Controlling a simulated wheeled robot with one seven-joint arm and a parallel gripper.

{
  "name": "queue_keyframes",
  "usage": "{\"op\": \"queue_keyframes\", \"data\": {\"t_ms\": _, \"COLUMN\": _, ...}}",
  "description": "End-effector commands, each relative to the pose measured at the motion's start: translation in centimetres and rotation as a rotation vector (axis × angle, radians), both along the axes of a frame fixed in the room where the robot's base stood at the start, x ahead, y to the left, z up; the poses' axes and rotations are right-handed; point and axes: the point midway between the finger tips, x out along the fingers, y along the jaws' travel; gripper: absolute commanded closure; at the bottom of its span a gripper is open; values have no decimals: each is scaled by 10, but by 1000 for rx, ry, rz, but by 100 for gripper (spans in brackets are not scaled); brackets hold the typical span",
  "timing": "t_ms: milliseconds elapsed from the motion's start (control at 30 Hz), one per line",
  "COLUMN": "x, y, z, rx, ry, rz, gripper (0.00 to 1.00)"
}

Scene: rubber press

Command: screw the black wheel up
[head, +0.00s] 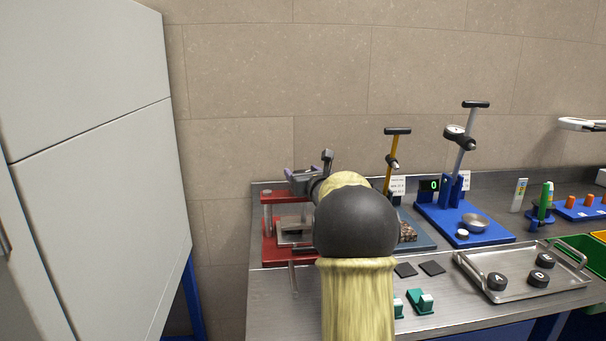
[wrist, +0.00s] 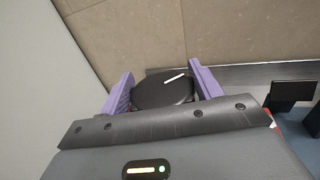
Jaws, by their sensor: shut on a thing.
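The black wheel (wrist: 160,95) is a dark round disc with a white mark on its top, seen in the wrist view between the two purple fingers of my gripper (wrist: 160,77). The fingers are shut on it from both sides. In the head view my gripper (head: 303,176) is above the top of the red press (head: 270,246) at the left end of the bench. My arm hides the press's right side, and I cannot make out the wheel in the head view.
A grey cabinet (head: 95,170) stands close on the left, and a tiled wall is behind. Right of my arm are a blue stand (head: 487,230) with a gauge, a yellow-post stand (head: 389,168), green blocks (head: 419,300) and a metal tray (head: 520,282) with black pucks.

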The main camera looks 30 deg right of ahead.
Motion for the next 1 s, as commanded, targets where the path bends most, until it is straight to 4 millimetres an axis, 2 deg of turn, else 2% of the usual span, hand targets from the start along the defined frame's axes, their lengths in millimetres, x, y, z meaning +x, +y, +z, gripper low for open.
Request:
{"op": "queue_keyframes", "data": {"t_ms": 467, "x": -1, "y": -2, "z": 0, "rx": -3, "ry": 1, "rz": 221, "gripper": 59}}
{"op": "queue_keyframes", "data": {"t_ms": 1000, "x": -1, "y": 1, "z": 1, "rx": -1, "ry": 4, "rz": 689, "gripper": 59}}
